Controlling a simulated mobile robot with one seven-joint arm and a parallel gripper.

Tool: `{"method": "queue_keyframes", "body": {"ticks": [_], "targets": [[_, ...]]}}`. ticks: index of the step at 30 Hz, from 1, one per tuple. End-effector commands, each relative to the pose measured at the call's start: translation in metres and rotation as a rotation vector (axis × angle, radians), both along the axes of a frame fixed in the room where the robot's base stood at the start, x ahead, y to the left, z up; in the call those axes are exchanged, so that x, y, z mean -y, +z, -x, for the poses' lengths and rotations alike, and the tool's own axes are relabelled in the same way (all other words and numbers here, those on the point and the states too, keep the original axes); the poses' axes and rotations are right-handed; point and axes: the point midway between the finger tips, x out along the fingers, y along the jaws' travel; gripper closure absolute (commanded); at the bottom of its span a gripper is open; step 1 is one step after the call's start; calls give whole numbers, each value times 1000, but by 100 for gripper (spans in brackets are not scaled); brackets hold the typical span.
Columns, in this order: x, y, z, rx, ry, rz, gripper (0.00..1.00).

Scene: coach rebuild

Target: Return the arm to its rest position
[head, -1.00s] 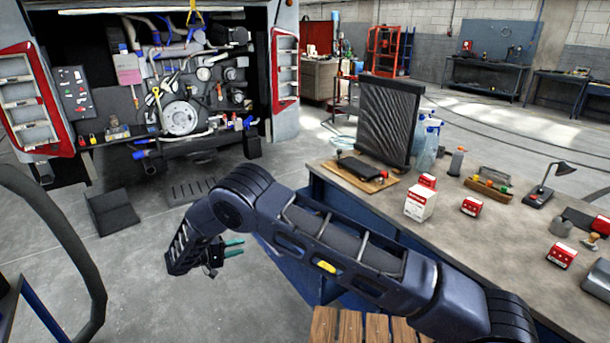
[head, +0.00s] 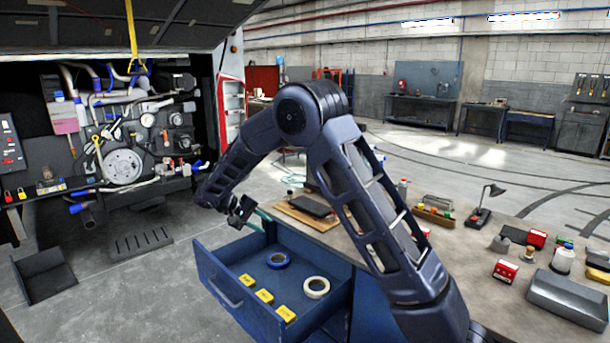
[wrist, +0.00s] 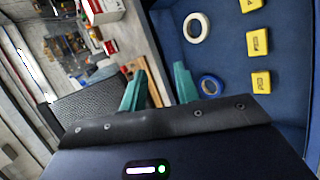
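My gripper (head: 254,220) hangs near the left end of the workbench, above the back edge of the open blue drawer (head: 240,314). My arm is raised, with its elbow bent high. In the wrist view my gripper (wrist: 159,78) shows two green fingers apart, with nothing between them. The fingers lie over the edge between drawer and bench in that view. In the head view the fingers are small and partly hidden by the wrist.
The drawer holds a blue tape roll (head: 277,260), a white tape roll (head: 316,287) and yellow boxes (head: 264,296).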

Motion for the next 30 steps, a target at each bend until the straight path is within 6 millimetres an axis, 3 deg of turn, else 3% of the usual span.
{"method": "queue_keyframes", "body": {"ticks": [3, 14, 23, 30], "targets": [[41, 29, -5, -27, -42, -64, 69], [153, 94, 7, -84, -137, -255, 69], [237, 136, 38, -89, -195, -416, 69], [296, 160, 74, -64, -232, -541, 69]]}}
